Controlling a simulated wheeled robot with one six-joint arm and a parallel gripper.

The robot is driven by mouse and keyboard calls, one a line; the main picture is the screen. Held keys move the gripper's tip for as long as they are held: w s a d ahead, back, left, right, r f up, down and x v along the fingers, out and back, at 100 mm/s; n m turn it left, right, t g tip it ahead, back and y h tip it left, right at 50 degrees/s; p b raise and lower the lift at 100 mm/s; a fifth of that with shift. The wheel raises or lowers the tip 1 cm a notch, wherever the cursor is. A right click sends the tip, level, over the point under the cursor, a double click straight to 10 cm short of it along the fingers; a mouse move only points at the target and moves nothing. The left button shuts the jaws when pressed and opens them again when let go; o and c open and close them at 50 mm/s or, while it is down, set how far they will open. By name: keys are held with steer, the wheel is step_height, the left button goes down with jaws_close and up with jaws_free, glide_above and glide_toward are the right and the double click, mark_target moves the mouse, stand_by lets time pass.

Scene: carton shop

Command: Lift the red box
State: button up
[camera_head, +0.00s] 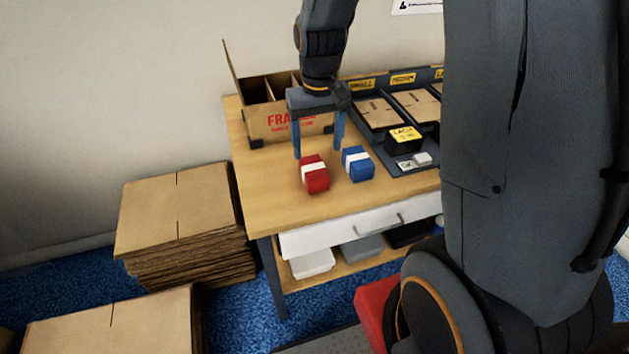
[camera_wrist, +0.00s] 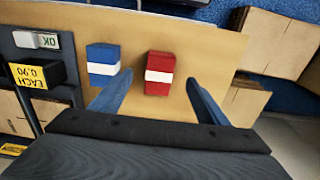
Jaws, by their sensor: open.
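The red box (camera_head: 314,175) with a white band stands on the wooden table (camera_head: 275,203), near its front edge. It also shows in the wrist view (camera_wrist: 159,74), ahead of the gap between my fingers. My gripper (camera_head: 318,147) is open and empty, with its blue fingers pointing down. It is above and just behind the red box in the head view. In the wrist view the fingers (camera_wrist: 156,98) are spread to either side of the box's line, and I see no contact.
A blue box (camera_head: 357,163) with a white band stands close to the right of the red box. An open carton (camera_head: 290,125) stands behind. A dark tray holding flat cartons (camera_head: 379,113) and a black and yellow block (camera_head: 404,139) lie at right. Cardboard stacks (camera_head: 180,215) stand left of the table.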

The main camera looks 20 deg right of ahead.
mark_target(314, 167)
steer(key=w+f+b, duration=0.1)
steer(key=w+f, duration=0.2)
steer(key=shift+d, duration=0.1)
steer(key=shift+w+f, duration=0.15)
steer(key=shift+f, duration=0.25)
steer(key=shift+s+f+p, duration=0.15)
steer(key=shift+f+p, duration=0.25)
steer(key=shift+f, duration=1.4)
steer(key=shift+s+f+p, duration=0.1)
steer(key=shift+f+p, duration=0.3)
steer(key=shift+f, duration=1.35)
steer(key=c, duration=1.2)
steer(key=shift+r, duration=0.1)
